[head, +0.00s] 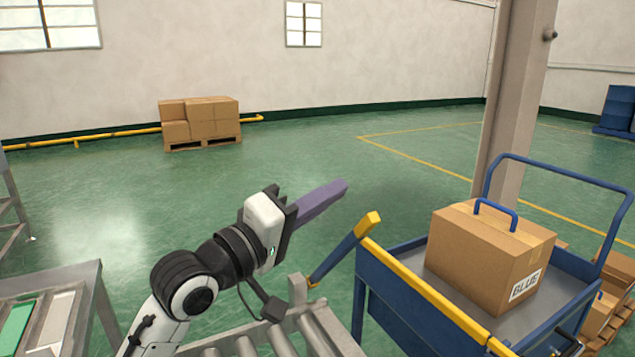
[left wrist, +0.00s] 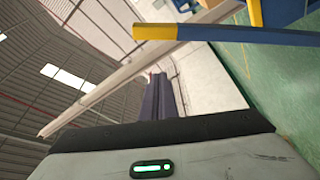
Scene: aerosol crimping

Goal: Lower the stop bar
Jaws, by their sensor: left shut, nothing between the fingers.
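The stop bar (head: 341,253) is a blue bar with a yellow tip, raised and tilted up to the right from a post at the end of the roller conveyor (head: 278,343). In the left wrist view the bar (left wrist: 240,36) crosses the top right, its yellow end to the left. My left gripper (head: 343,186) has its purple fingers shut and empty. They point right, above and left of the yellow tip in the head view, with a visible gap. The fingers also show in the left wrist view (left wrist: 158,80), below the yellow end. My right gripper is not seen.
A blue cart (head: 410,314) with a yellow front edge stands right of the bar, carrying a cardboard box (head: 478,259) marked BLUE. A grey pillar (head: 513,110) rises behind it. Stacked boxes (head: 200,119) stand far back. The green floor behind the bar is clear.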

